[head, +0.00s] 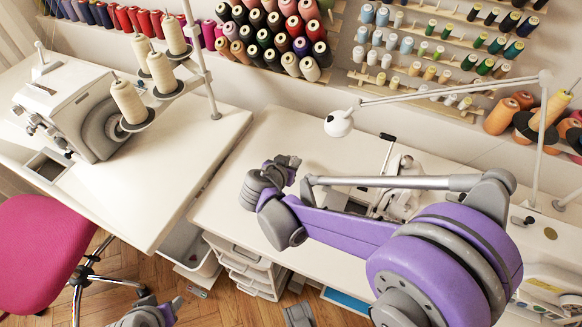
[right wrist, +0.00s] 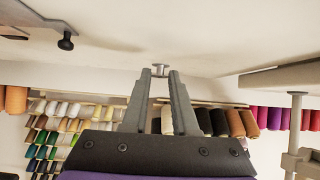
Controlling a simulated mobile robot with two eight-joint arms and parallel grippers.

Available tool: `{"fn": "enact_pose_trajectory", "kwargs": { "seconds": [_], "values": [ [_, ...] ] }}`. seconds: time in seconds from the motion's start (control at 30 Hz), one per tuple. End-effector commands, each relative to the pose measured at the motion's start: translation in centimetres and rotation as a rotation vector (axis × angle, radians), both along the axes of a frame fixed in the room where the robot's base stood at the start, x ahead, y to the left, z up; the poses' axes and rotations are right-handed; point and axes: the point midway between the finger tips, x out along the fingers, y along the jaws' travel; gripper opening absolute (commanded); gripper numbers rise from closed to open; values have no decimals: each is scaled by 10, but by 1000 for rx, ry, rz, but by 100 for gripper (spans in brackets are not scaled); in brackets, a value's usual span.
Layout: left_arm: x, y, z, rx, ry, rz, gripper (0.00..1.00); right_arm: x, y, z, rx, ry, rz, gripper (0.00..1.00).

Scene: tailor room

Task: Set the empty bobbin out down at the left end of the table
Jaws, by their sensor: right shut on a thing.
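My right gripper (right wrist: 160,77) is shut on a small grey metal bobbin (right wrist: 160,70), held at its fingertips in the right wrist view. The bobbin looks bare of thread. In the head view my right gripper (head: 291,164) is over the left part of the white table (head: 235,200); the bobbin cannot be made out there. Whether the bobbin touches the table is unclear. My left gripper (head: 160,310) shows only partly at the bottom edge of the head view, low beside the tables, and its jaws are unclear.
A second white table (head: 150,190) with an overlock machine (head: 85,115) stands left, across a narrow gap. A sewing machine (head: 400,185) and a white lamp (head: 340,122) are right of the gripper. Thread racks (head: 450,50) line the wall. A pink chair (head: 40,255) is front left.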

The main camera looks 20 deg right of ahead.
Motion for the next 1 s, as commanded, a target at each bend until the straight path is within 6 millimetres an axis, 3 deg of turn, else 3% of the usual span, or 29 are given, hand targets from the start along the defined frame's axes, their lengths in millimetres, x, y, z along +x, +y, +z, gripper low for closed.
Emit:
{"fn": "enact_pose_trajectory", "kwargs": {
  "seconds": [0.13, 0.5, 0.53, 0.67, 1.0],
  "values": [
    [0, 0, -8, 0, 3, 0, 50, 0, 0, -23, 0, 0, 0, 0],
    [0, 0, -10, 0, 3, 0, 50, 0, 0, -27, 0, 0, 1, 0],
    [0, 0, -10, 0, 3, 0, 50, 0, 0, -27, 0, 0, 1, 30],
    [0, 0, -9, 0, 3, 0, 50, 0, 0, -26, 0, 0, 1, 54],
    [0, 0, -7, 0, 3, 0, 50, 0, 0, -24, 0, 0, 1, 57]
  ]
}}
